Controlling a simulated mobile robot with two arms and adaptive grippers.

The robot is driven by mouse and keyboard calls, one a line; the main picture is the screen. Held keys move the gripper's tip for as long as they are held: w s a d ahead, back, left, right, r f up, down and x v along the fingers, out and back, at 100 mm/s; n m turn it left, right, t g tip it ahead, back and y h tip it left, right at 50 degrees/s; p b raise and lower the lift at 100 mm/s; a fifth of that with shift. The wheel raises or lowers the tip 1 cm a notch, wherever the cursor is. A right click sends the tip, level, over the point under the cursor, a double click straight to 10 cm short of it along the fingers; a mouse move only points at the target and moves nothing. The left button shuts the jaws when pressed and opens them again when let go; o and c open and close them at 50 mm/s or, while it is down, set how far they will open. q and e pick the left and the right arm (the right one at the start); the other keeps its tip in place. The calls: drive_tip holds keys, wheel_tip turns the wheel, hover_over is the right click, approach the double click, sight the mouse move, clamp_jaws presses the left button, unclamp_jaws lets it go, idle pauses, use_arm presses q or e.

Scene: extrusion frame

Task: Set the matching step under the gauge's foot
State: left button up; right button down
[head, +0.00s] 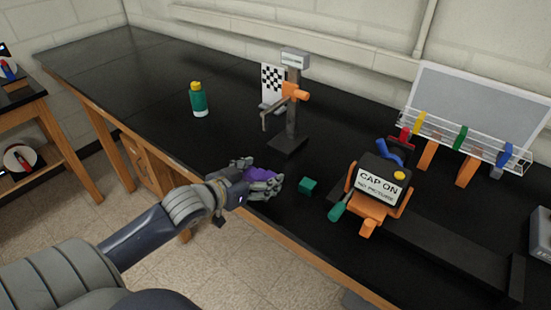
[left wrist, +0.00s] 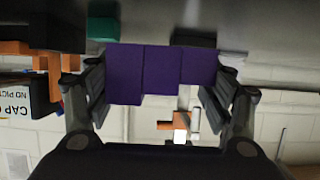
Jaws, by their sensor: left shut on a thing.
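My left gripper (head: 264,181) is shut on a purple stepped block (head: 258,173), near the table's front edge. In the left wrist view the purple block (left wrist: 143,74) sits between both fingers and shows stepped heights. The gauge (head: 293,107) stands behind and right of the gripper, with a dark base, an upright column, an orange slider and a thin foot (head: 265,122) reaching left. The purple block is apart from the gauge. A small green block (head: 308,186) lies on the table to the right of the gripper. My right gripper is not in view.
A green bottle with a yellow cap (head: 199,100) and a checkered board (head: 272,84) stand behind. An orange-framed "CAP ON" box (head: 379,180) stands right of the green block. A clear rack (head: 465,137) is farther right.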

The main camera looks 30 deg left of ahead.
use_arm(q)
drive_tip(key=w+a, duration=0.1)
drive_tip(key=w, duration=0.2)
drive_tip(key=w+a+p, duration=0.1)
drive_tip(key=w, duration=0.3)
drive_tip(key=w+a+f, duration=0.1)
drive_tip(key=w, duration=0.3)
drive_tip(key=shift+w+a+p, duration=0.1)
drive_tip(key=shift+p, duration=0.25)
drive_tip(key=shift+w+f, duration=0.1)
drive_tip(key=shift+w, duration=0.05)
wheel_tip(320, 180, down, 3)
drive_tip(key=shift+r+p, duration=0.1)
drive_tip(key=shift+p, duration=0.4)
drive_tip(key=shift+f, duration=0.25)
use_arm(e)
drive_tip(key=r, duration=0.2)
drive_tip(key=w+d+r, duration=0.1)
use_arm(q)
drive_tip(key=shift+f, duration=0.2)
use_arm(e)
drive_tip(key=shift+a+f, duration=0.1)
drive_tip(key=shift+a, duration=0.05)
use_arm(q)
drive_tip(key=o, duration=1.1)
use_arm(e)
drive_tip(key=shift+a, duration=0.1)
